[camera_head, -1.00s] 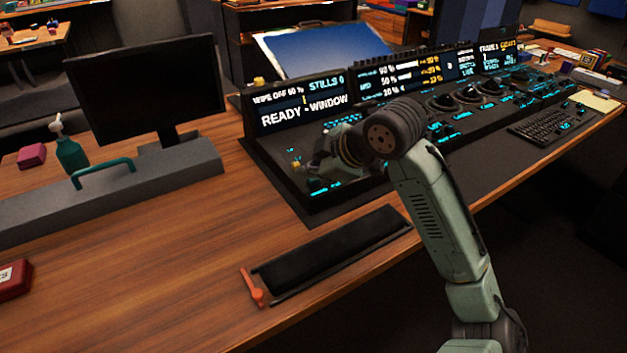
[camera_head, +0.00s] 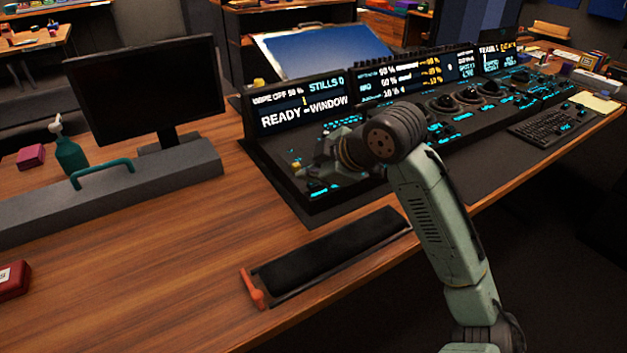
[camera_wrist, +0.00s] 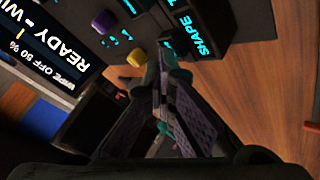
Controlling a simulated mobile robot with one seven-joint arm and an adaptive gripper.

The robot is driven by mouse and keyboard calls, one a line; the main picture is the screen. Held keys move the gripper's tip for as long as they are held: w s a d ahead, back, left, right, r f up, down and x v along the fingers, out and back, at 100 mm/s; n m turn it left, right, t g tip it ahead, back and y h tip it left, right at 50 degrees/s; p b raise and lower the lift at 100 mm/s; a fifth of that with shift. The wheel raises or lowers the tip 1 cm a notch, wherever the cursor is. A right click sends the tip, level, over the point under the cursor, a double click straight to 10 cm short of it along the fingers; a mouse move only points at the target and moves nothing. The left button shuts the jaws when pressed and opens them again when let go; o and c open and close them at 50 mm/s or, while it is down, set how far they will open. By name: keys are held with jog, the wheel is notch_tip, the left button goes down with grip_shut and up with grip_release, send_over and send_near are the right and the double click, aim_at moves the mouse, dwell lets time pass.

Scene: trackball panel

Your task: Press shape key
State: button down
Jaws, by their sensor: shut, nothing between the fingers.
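The console panel (camera_head: 318,212) stands on the desk, with a screen (camera_head: 300,109) reading "READY - WINDOW" above its left end. In the wrist view a glowing "SHAPE" label (camera_wrist: 190,38) lies on a dark raised part of the panel. My gripper (camera_wrist: 166,56) is shut and empty. Its fingertips are close to the left of that label in the picture; I cannot tell whether they touch the panel. In the head view my gripper (camera_head: 306,172) is over the panel's left end, partly hidden by my arm.
A yellow knob (camera_wrist: 137,57) is close beside the fingertips, and a purple knob (camera_wrist: 104,22) is farther left. A black pad (camera_head: 330,258) with an orange lever (camera_head: 252,288) lies in front of the console. A monitor (camera_head: 150,88) stands left.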

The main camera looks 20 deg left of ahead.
aim_at(312, 186)
jog(key=shift+r+p, duration=0.7)
jog(key=shift+r, duration=0.15)
notch_tip(312, 186, up, 5)
jog(key=p, duration=0.4)
jog(key=shift+d, duration=0.1)
dwell(0.6)
